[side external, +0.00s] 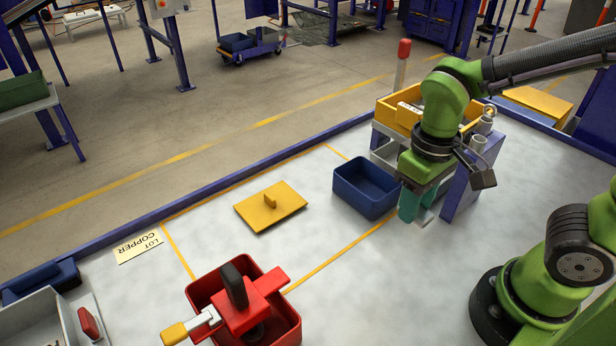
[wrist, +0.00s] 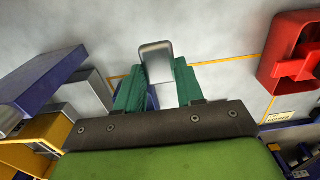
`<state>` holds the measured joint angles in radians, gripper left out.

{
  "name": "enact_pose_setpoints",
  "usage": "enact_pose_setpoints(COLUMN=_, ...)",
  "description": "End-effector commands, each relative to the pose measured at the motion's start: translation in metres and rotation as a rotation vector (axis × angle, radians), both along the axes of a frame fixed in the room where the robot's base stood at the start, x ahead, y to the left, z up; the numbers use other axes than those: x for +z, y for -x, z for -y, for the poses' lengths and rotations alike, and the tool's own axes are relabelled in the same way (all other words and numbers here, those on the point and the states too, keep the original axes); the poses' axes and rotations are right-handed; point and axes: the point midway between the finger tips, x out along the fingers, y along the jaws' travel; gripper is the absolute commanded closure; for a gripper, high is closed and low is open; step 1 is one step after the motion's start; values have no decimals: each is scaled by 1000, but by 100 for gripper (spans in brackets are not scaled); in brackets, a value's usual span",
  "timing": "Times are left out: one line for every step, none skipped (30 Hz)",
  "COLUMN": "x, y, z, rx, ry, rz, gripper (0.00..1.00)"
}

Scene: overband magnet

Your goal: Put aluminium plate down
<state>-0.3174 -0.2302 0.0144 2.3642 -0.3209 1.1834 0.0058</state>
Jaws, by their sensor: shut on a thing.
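My gripper (side external: 414,204) has teal fingers and points down beside the blue bin (side external: 366,188), on its right in the side view. In the wrist view the fingers (wrist: 156,88) are shut on the aluminium plate (wrist: 156,60), a silver-grey rounded piece that sticks out beyond the fingertips. In the side view only a pale edge of the plate (side external: 425,217) shows by the fingers, low over the white table. I cannot tell whether it touches the table. The fingers hide part of the plate.
A yellow crate (side external: 397,114) on a stand and a purple upright panel (side external: 470,190) are close to my gripper. A yellow lid (side external: 271,207) lies inside the yellow outline. A red bin (side external: 290,326) holding a red tool stands at the front. White table around the lid is clear.

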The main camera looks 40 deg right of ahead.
Motion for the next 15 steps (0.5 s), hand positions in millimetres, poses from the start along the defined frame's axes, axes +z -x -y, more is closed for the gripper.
enact_pose_setpoints(x=10, y=-1, z=0, rx=-1, ry=-3, rz=6, gripper=92)
enact_pose_setpoints(x=11, y=-5, z=1, rx=-3, ry=-2, rz=1, gripper=92)
enact_pose_setpoints(x=11, y=-14, z=2, rx=-5, ry=-2, rz=-2, gripper=92)
enact_pose_setpoints(x=12, y=-20, z=3, rx=-4, ry=-3, rz=-2, gripper=92)
enact_pose_setpoints(x=12, y=-25, z=5, rx=-5, ry=-3, rz=-3, gripper=92)
enact_pose_setpoints(x=14, y=-33, z=6, rx=-5, ry=-4, rz=-3, gripper=92)
enact_pose_setpoints(x=15, y=-39, z=8, rx=-5, ry=-5, rz=-3, gripper=92)
enact_pose_setpoints(x=15, y=-46, z=10, rx=-6, ry=-5, rz=-4, gripper=92)
enact_pose_setpoints(x=16, y=-54, z=12, rx=-4, ry=-6, rz=-3, gripper=92)
enact_pose_setpoints(x=17, y=-61, z=14, rx=-5, ry=-6, rz=-3, gripper=92)
enact_pose_setpoints(x=17, y=-68, z=17, rx=-5, ry=-6, rz=-3, gripper=92)
enact_pose_setpoints(x=18, y=-77, z=21, rx=-5, ry=-7, rz=-3, gripper=92)
enact_pose_setpoints(x=18, y=-85, z=24, rx=-5, ry=-7, rz=-3, gripper=92)
enact_pose_setpoints(x=18, y=-93, z=28, rx=-6, ry=-7, rz=-3, gripper=92)
enact_pose_setpoints(x=18, y=-104, z=33, rx=-7, ry=-7, rz=-3, gripper=92)
